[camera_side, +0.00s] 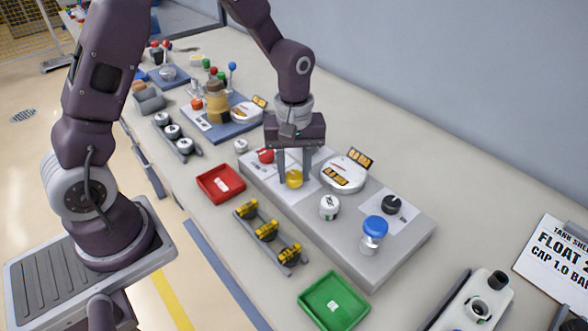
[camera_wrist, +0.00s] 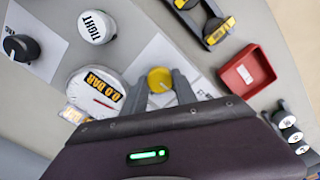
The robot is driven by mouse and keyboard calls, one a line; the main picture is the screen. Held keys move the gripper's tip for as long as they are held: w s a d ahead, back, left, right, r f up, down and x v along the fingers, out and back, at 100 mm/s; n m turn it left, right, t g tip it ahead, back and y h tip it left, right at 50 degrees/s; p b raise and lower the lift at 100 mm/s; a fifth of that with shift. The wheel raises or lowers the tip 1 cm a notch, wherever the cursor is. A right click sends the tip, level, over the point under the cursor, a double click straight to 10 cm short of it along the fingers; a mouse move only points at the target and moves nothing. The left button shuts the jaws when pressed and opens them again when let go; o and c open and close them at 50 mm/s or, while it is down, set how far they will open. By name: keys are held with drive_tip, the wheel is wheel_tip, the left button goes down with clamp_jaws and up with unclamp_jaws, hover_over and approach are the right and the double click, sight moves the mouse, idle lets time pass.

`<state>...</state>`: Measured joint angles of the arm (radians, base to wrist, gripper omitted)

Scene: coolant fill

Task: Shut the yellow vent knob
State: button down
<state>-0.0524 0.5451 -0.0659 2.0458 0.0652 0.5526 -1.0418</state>
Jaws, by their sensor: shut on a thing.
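The yellow vent knob (camera_side: 294,179) sits on a white label plate on top of the grey block. In the wrist view the yellow vent knob (camera_wrist: 160,79) is between the two fingertips. My gripper (camera_side: 295,183) points down from above and is shut on the knob. It also shows in the wrist view (camera_wrist: 163,88), with one finger on each side of the knob. A white line or pointer mark is hard to make out on the knob. The fingers hide part of the knob's sides and the plate behind it.
The grey block (camera_side: 390,262) also carries a red knob (camera_side: 265,156), a gauge (camera_side: 342,174), a white TIGHT cap (camera_side: 329,207), a black knob (camera_side: 391,204) and a blue-topped part (camera_side: 374,229). A red tray (camera_side: 220,184) and a green tray (camera_side: 333,301) stand in front.

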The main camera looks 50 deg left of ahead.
drive_tip(key=m, duration=0.4)
drive_tip(key=shift+m, duration=0.3)
drive_tip(key=m, duration=0.4)
drive_tip(key=shift+m, duration=0.3)
drive_tip(key=m, duration=0.4)
drive_tip(key=shift+m, duration=2.2)
drive_tip(key=c, duration=1)
unclamp_jaws()
drive_tip(key=shift+o, duration=0.2)
